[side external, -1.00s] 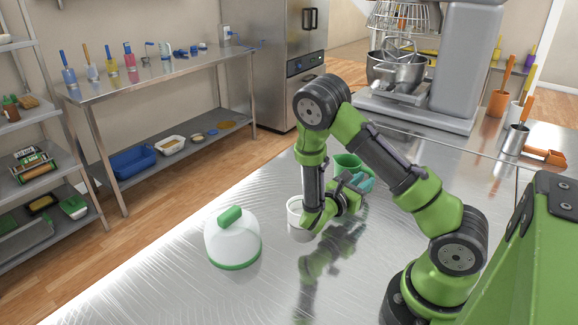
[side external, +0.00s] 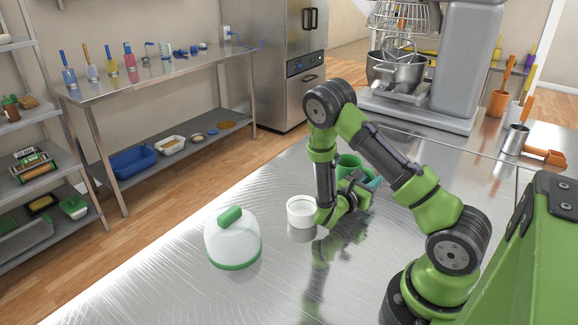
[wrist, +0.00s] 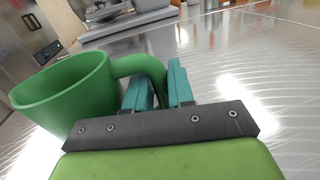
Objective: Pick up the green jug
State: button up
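The green jug (side external: 349,164) stands upright on the metal table, partly hidden behind my gripper in the side view. In the wrist view the jug (wrist: 68,92) fills the left side, with its open top and its curved handle visible. The handle runs down between the two teal fingers of my gripper (wrist: 160,88). The fingers are close together and the handle fills the narrow gap, so they look shut on it. In the side view my gripper (side external: 368,185) is low, in front of the jug. The lower handle is hidden by the fingers.
A white bowl (side external: 301,211) stands left of my gripper, close to my wrist. A white dome with a green handle (side external: 232,240) is farther left. A large mixer (side external: 455,70) stands behind on the right. The table's front left is clear.

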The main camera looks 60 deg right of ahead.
grip_shut()
jog(key=shift+r, duration=0.15)
jog(key=shift+r, duration=4.8)
jog(key=shift+o, duration=1.1)
grip_release()
grip_shut()
